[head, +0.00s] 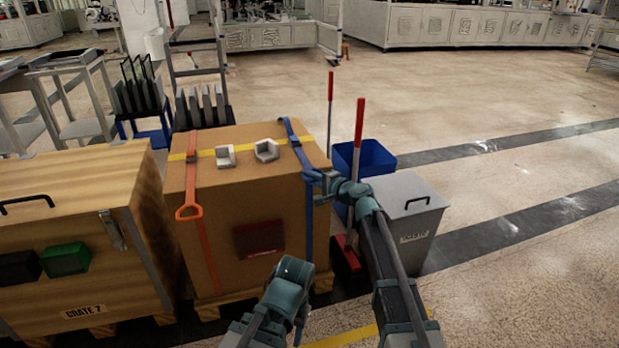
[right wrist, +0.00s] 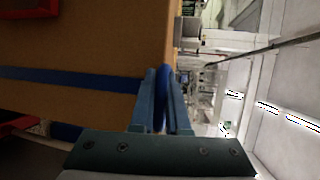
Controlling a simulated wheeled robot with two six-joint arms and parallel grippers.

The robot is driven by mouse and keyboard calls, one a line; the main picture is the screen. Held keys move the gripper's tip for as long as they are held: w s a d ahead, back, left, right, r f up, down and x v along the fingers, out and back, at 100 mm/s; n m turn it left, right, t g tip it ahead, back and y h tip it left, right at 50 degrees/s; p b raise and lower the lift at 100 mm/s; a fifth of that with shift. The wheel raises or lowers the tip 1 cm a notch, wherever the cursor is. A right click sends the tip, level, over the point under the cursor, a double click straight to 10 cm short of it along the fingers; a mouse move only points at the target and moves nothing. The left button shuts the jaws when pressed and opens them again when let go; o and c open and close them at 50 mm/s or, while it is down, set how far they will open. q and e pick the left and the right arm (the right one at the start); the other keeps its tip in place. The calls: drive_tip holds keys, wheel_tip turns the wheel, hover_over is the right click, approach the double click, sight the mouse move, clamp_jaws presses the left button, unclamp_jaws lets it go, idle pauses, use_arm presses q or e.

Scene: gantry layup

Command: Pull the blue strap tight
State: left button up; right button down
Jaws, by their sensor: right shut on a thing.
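The blue strap (head: 308,225) runs over the top right of a brown cardboard box (head: 270,205) and down its front near the right edge. My right gripper (head: 321,186) is at the box's upper right front edge, shut on a blue loop or end of the strap. In the right wrist view the two fingers (right wrist: 160,115) close around blue material (right wrist: 164,82), and a blue strap band (right wrist: 75,77) runs along the box face to them. Part of my left arm shows at the bottom of the head view; its fingers do not show.
An orange strap (head: 191,180) with a handle hangs on the box's left. Two grey corner pieces (head: 266,150) lie on top. A wooden crate (head: 75,215) stands left; a grey bin (head: 408,200), a blue bin (head: 372,157) and red-handled tools (head: 358,125) stand right. Open floor lies beyond.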

drive_tip(key=s+d, duration=0.2)
drive_tip(key=s, duration=0.5)
drive_tip(key=shift+s+d, duration=0.3)
drive_tip(key=shift+s, duration=0.1)
drive_tip(key=c, duration=0.9)
unclamp_jaws()
drive_tip(key=p+v, duration=0.2)
drive_tip(key=v, duration=1.1)
drive_tip(key=shift+s+d, duration=0.25)
drive_tip(key=shift+s, duration=0.05)
